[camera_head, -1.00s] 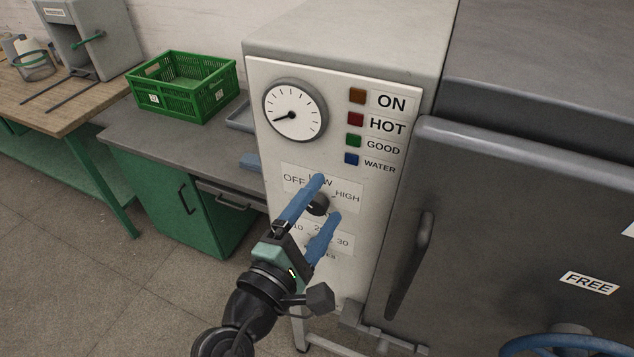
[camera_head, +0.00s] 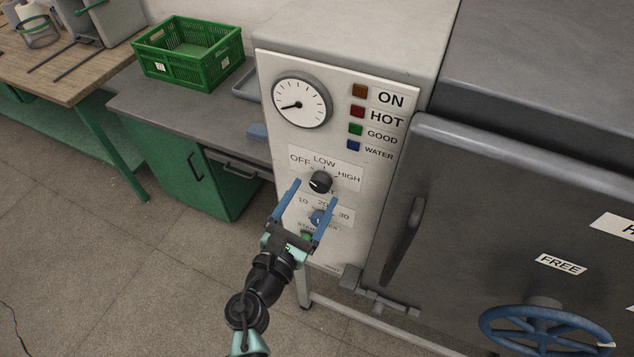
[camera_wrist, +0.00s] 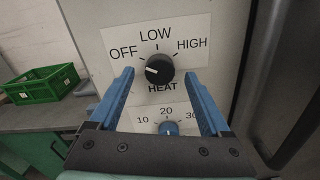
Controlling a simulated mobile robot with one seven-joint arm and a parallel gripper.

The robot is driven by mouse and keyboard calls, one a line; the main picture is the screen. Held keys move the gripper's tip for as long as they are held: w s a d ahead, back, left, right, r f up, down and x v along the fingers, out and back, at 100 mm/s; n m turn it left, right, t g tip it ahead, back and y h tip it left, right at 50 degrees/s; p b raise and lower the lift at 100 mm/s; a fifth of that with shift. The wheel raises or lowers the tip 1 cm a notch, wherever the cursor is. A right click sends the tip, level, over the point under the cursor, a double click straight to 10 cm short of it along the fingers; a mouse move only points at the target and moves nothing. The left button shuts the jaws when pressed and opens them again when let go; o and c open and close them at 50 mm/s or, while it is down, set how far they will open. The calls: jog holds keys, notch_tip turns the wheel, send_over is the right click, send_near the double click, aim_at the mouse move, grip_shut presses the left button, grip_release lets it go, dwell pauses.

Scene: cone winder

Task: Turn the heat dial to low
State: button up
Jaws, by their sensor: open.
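The heat dial (camera_head: 320,182) is a round black knob on the white control panel, under a label reading OFF, LOW and HIGH. It also shows in the wrist view (camera_wrist: 159,69), where its white mark points left, on the OFF side and away from LOW at the top. My gripper (camera_head: 315,191) has two blue fingers spread wide and nothing between them. In the wrist view the gripper (camera_wrist: 158,75) has one fingertip to each side of the dial, apart from it. How far the tips are from the panel is hard to tell.
A blue timer knob (camera_wrist: 169,128) marked 10, 20, 30 sits just below, between my fingers. A gauge (camera_head: 301,100) and coloured lamps are above. A dark door with a handle (camera_head: 404,245) stands right. A green crate (camera_head: 188,52) is on the bench left.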

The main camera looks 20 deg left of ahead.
aim_at(321, 183)
jog(key=shift+w, duration=1.45)
grip_shut()
jog(key=shift+d, duration=0.1)
